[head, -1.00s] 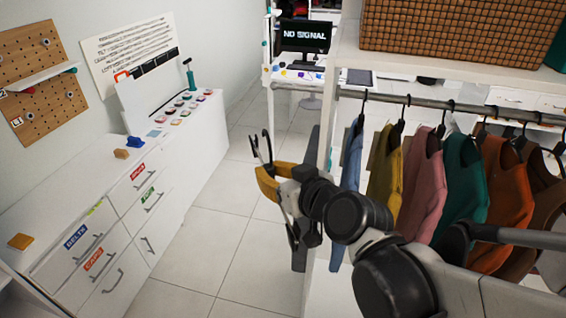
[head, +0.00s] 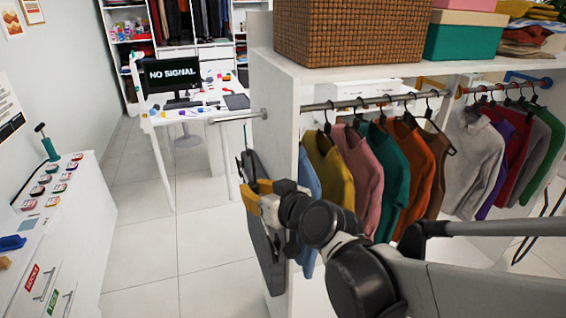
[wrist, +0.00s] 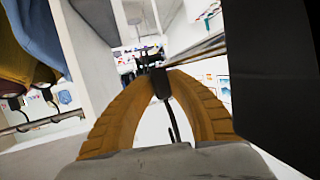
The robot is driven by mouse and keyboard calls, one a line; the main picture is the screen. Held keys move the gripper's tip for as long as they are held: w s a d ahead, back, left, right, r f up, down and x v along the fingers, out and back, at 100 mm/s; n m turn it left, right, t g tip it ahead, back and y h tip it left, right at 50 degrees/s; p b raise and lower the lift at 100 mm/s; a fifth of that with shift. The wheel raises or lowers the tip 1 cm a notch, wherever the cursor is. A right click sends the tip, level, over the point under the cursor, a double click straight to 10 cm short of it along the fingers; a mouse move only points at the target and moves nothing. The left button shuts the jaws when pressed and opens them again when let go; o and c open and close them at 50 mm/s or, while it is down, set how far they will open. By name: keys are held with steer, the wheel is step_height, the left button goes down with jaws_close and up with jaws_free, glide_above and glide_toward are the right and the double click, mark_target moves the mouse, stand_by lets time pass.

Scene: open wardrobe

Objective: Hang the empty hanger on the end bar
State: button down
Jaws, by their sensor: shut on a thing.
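My gripper (head: 256,190) has yellow fingers and is beside the left outer side of the wardrobe, in the head view. In the wrist view its fingertips (wrist: 160,76) are shut on a black hanger (wrist: 161,86), with a thin dark part of it showing between the fingers. The rest of the hanger is hidden or hard to make out. The end bar (head: 238,116) is a short metal bar sticking out left from the wardrobe's side panel, above my gripper in the head view. A bar that looks like it (wrist: 198,49) runs close to the fingertips on the right in the wrist view.
A dark grey hanging item (head: 262,240) is by the side panel, close to my gripper. Several garments hang on the wardrobe rod (head: 350,102). A wicker basket (head: 350,35) sits on top. A desk with a monitor (head: 172,75) stands behind; the floor left is clear.

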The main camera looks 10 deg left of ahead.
steer(key=shift+w+d, duration=0.15)
steer(key=shift+w, duration=0.05)
steer(key=shift+w+a+b, duration=0.4)
steer(key=shift+w+a, duration=0.85)
steer(key=shift+w, duration=1)
steer(key=shift+w+a+b, duration=0.4)
steer(key=shift+w+a, duration=0.85)
steer(key=shift+w, duration=1.05)
steer(key=shift+w+a+b, duration=0.4)
steer(key=shift+w+a, duration=0.85)
steer(key=shift+w, duration=1)
steer(key=w+a, duration=0.3)
steer(key=w, duration=0.3)
steer(key=shift+a, duration=0.15)
steer(key=shift+w, duration=0.1)
steer(key=w+a, duration=0.3)
steer(key=w, duration=0.3)
steer(key=shift+w+a+p, duration=0.2)
steer(key=shift+p, duration=0.2)
steer(key=shift+f, duration=0.25)
steer(key=shift+f+b, duration=1)
steer(key=shift+f, duration=0.3)
